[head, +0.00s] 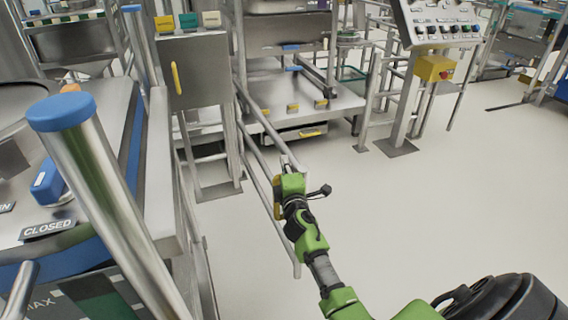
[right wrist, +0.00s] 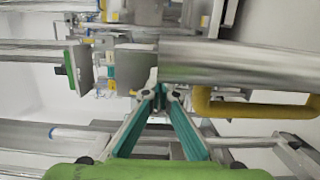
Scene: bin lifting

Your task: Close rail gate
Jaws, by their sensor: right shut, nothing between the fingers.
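The rail gate (head: 262,166) is a frame of grey metal tubes. It runs from the cabinet at the back toward me, its near end over the bare floor and apart from the post on the right. A yellow handle (head: 277,199) sits on it, partly behind my right gripper. My right gripper (head: 287,163) is at the gate's upper rail, fingers shut and empty. In the right wrist view the shut teal fingertips (right wrist: 161,90) are at the thick rail tube (right wrist: 235,62), beside the yellow handle (right wrist: 252,109). I cannot tell whether they touch. My left gripper is out of view.
A steel cabinet (head: 196,70) with a yellow handle stands behind the gate. A blue-capped post (head: 100,175) and steel machine fill the left. A control console (head: 440,20) with a red button stands at back right. The floor (head: 440,190) to the right is clear.

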